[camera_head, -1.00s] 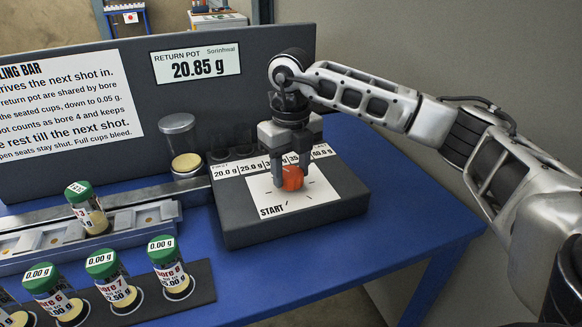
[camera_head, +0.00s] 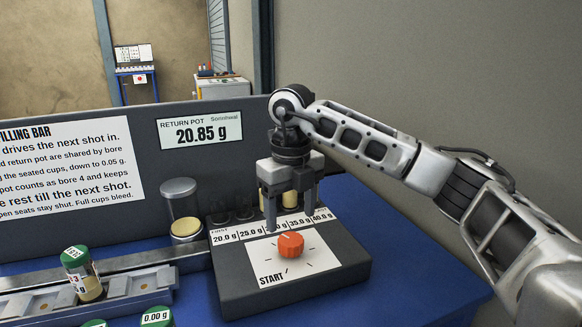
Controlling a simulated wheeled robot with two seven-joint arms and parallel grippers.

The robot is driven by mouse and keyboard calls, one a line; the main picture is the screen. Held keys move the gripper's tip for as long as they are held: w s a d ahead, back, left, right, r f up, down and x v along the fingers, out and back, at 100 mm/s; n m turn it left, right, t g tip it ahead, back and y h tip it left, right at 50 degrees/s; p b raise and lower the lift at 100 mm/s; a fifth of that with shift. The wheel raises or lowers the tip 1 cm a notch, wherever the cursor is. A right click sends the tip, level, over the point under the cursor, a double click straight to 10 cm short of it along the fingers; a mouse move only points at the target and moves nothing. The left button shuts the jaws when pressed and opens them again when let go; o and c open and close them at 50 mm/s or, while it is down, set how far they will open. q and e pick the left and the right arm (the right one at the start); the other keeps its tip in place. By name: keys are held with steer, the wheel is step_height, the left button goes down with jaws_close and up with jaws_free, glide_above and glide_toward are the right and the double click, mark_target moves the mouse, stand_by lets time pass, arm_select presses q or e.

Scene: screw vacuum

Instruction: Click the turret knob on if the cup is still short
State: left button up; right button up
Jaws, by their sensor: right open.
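The orange turret knob (camera_head: 290,245) sits on a white dial card with tick lines and START, on top of a dark box (camera_head: 240,292). My right gripper (camera_head: 290,218) is open and empty, pointing down just above and behind the knob, apart from it as far as I can tell. A green-capped cup (camera_head: 83,274) stands tilted in the grey rail (camera_head: 130,284) at left; its label is partly unreadable. Another green-capped cup (camera_head: 157,317) reading 0.00 g is cut off at the bottom edge. My left gripper is not in view.
The return pot display (camera_head: 199,131) reads 20.85 g on the dark back panel. A clear jar (camera_head: 182,208) stands left of the box. A row of labels from 20.0 g (camera_head: 225,237) runs along the box's back. Blue table (camera_head: 415,285) is free at right.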

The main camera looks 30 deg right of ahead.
mark_target(291, 239)
arm_select(q)
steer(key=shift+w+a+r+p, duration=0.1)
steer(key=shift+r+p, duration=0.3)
steer(key=shift+p, duration=0.6)
arm_select(e)
step_height(291, 239, up, 10)
steer(key=shift+r, duration=0.2)
